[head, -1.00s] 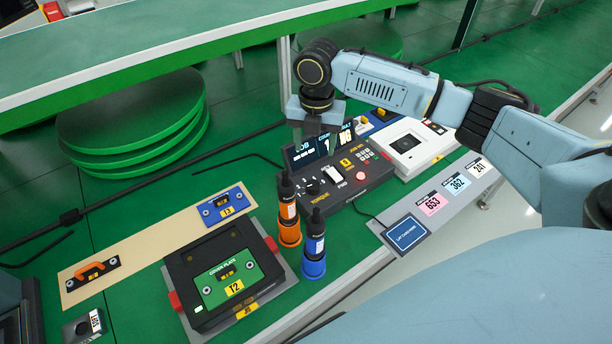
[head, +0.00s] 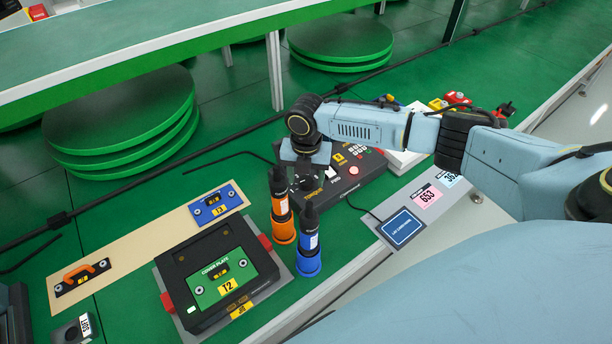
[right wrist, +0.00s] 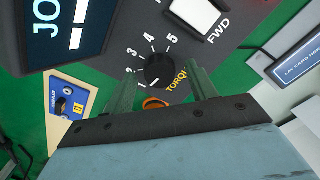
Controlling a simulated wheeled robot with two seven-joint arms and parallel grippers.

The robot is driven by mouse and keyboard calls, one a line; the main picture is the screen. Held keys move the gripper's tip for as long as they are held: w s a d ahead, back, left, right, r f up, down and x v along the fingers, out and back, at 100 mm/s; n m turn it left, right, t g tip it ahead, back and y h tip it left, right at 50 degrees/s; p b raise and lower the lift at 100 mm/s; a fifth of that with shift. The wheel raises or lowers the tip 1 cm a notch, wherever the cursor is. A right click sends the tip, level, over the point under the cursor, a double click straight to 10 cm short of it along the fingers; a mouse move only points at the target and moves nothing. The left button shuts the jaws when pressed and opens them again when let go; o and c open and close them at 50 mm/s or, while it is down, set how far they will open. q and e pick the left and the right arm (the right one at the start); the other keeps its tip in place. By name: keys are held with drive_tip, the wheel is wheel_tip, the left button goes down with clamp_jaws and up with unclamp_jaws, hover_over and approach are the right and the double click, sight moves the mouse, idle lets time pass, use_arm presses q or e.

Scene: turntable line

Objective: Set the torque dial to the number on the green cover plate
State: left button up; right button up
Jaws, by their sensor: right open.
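The torque dial (right wrist: 160,70) is a round black knob ringed by the numbers 1 to 5 on the dark console (head: 345,178). In the head view the right gripper (head: 305,165) is over the console's left end and hides much of the dial. The green cover plate (head: 212,284) lies on a black box, with a yellow label that looks like T2. My left gripper is not in view.
Orange (head: 282,229) and blue (head: 308,262) drivers stand upright between box and console. A blue plate (head: 215,205) labelled like T3 and an orange-handled part (head: 82,273) lie on a beige strip. A blue card pad (head: 402,229) is right of the drivers.

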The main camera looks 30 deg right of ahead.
drive_tip(key=c, duration=1)
drive_tip(key=m+p, duration=0.3)
drive_tip(key=shift+r+p, duration=0.2)
drive_tip(key=shift+p, duration=0.15)
drive_tip(key=m+p, duration=0.2)
drive_tip(key=m, duration=0.1)
drive_tip(key=shift+f+m+p, duration=0.1)
drive_tip(key=shift+m+p, duration=0.55)
drive_tip(key=shift+m, duration=0.25)
drive_tip(key=o, duration=1)
